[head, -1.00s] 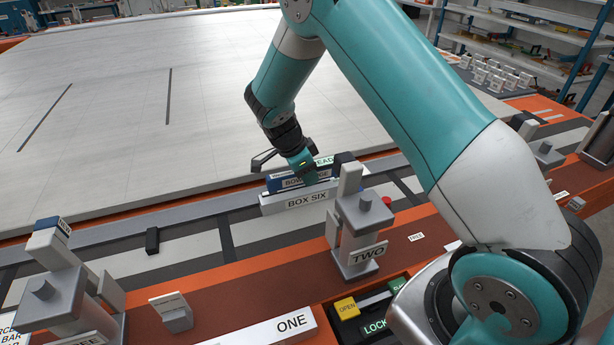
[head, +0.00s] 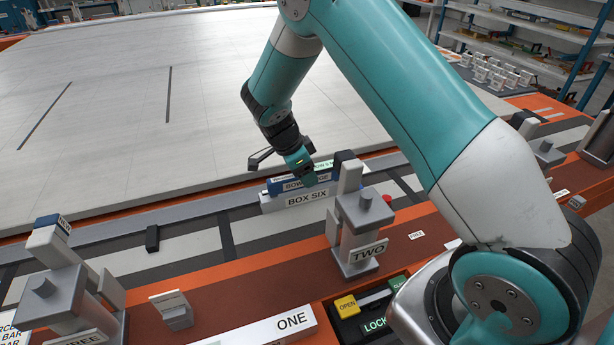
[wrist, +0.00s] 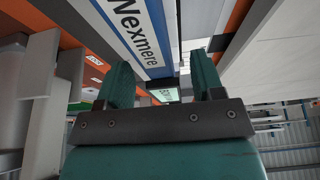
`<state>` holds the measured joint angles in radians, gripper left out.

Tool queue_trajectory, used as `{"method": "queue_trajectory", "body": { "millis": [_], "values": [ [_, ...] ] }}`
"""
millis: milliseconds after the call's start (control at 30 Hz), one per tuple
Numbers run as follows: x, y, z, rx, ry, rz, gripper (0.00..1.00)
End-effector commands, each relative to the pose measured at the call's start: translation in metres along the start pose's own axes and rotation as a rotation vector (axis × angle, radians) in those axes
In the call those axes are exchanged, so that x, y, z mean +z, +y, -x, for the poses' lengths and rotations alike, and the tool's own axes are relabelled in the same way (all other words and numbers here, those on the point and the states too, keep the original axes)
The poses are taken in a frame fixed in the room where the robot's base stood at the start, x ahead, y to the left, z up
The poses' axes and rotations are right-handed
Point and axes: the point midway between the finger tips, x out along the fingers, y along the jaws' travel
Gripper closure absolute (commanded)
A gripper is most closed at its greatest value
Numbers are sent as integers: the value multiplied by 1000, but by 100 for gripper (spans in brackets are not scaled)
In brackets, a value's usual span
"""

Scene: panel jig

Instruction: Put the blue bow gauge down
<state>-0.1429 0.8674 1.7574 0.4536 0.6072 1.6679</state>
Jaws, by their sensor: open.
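The blue bow gauge (head: 282,186) is a blue bar with a white label, lying level at the grey block marked BOX SIX (head: 268,204). It sits against or in the top of that block; the exact contact is hidden. My gripper (head: 306,172) is over the right part of the gauge and covers some of its lettering. In the wrist view, the two teal fingers of my gripper (wrist: 162,88) are apart. A blue and white face marked Wexmere (wrist: 135,35) runs close above the left finger, and nothing is clearly clamped between them.
A grey post marked TWO (head: 362,225) stands just right of the block. A small black block (head: 152,239) lies on the rail to the left. The big pale panel (head: 130,110) behind is mostly bare. OPEN (head: 346,306) and LOCK buttons are in front.

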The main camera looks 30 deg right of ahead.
Motion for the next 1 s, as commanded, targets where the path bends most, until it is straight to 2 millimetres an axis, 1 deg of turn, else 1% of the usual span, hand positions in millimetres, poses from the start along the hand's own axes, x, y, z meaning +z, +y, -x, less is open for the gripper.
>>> {"method": "queue_trajectory", "body": {
  "millis": [100,300,400,567,667,767,833,867,900,967,1000],
  "values": [
    [2,-1,26,-6,-3,1,39],
    [1,-1,69,-6,-2,1,39],
    [1,0,85,-4,-2,0,39],
    [0,1,101,-3,-6,14,39],
    [1,11,117,-19,-43,134,39],
    [3,39,144,-70,-127,424,39],
    [7,71,167,-134,-203,709,39],
    [8,88,176,-169,-235,841,39],
    [11,111,188,-224,-275,1019,39],
    [15,148,204,-317,-328,1280,39],
    [17,174,212,-385,-357,1443,39]
  ]
}}
